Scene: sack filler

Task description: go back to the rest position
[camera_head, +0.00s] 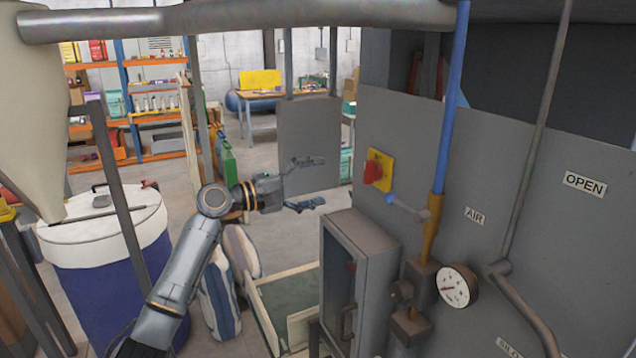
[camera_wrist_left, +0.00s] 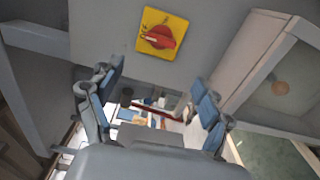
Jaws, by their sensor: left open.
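My left gripper (camera_head: 305,184) is open and empty in the middle of the head view, held in the air in front of a grey panel. Its two blue-padded fingers stand apart in the left wrist view (camera_wrist_left: 152,108), with nothing between them. A red rotary switch on a yellow plate (camera_head: 377,170) is on the grey machine panel, to the right of the gripper and apart from it. The switch also shows in the left wrist view (camera_wrist_left: 162,36), beyond the fingers. My right gripper is in neither view.
A blue air pipe with a small blue-handled valve (camera_head: 408,208) runs down the panel, with a pressure gauge (camera_head: 453,287) below. A grey cabinet (camera_head: 350,275) juts out underneath. A blue drum with a white lid (camera_head: 105,225) stands left. Striped sacks (camera_head: 219,293) stand behind my arm.

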